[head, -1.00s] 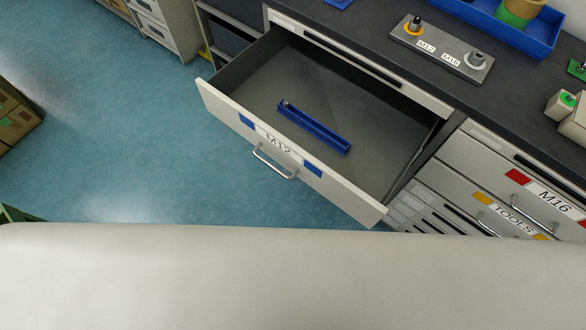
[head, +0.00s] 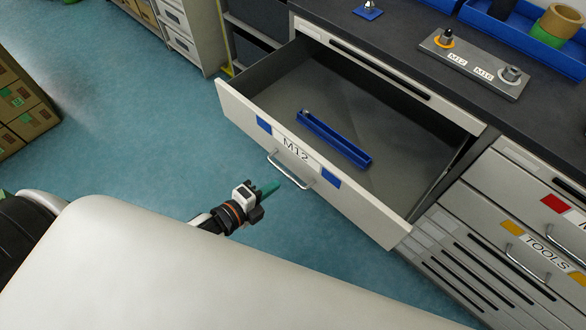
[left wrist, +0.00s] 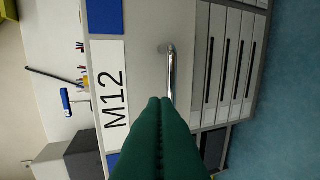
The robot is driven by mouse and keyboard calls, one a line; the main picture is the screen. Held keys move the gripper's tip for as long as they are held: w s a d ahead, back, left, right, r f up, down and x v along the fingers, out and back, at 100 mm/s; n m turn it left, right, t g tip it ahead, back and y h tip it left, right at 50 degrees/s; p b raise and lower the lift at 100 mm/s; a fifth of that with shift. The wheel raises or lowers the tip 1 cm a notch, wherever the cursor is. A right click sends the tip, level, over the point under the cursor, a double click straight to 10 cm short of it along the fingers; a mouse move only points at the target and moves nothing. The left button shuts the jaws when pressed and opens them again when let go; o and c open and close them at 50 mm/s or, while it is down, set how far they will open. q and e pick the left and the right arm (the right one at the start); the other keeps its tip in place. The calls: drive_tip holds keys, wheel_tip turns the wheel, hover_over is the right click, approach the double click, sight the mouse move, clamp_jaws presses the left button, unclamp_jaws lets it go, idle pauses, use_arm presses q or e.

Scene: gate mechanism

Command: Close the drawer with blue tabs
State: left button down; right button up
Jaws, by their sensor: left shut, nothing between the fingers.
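The drawer (head: 300,163) labelled M12, with blue tabs, is pulled well out of the bench in the head view. Its front has a metal bar handle (head: 290,170), and a long blue tray (head: 335,139) lies inside. My left gripper (head: 277,187) has green fingers that are shut and empty, in front of the drawer near the handle. In the left wrist view the fingertips (left wrist: 160,101) overlap the lower end of the handle (left wrist: 170,70); I cannot tell whether they touch it. My right gripper is not in view.
The dark benchtop (head: 405,50) holds a grey plate (head: 475,63) with M12 and M16 places and a blue bin (head: 515,25). A TOOLS drawer (head: 535,250) sits at the right. Cardboard boxes (head: 22,105) stand at the far left. Blue floor before the drawer is clear.

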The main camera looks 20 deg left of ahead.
sight(300, 166)
use_arm(q)
drive_tip(key=x, duration=0.2)
drive_tip(key=p+x, duration=0.1)
drive_tip(key=x, duration=0.1)
drive_tip(key=r+x, duration=0.1)
drive_tip(key=x, duration=0.2)
drive_tip(key=shift+w+p, duration=0.2)
drive_tip(key=shift+p, duration=0.1)
drive_tip(key=shift+w+d+f, duration=0.15)
drive_tip(key=shift+w, duration=0.2)
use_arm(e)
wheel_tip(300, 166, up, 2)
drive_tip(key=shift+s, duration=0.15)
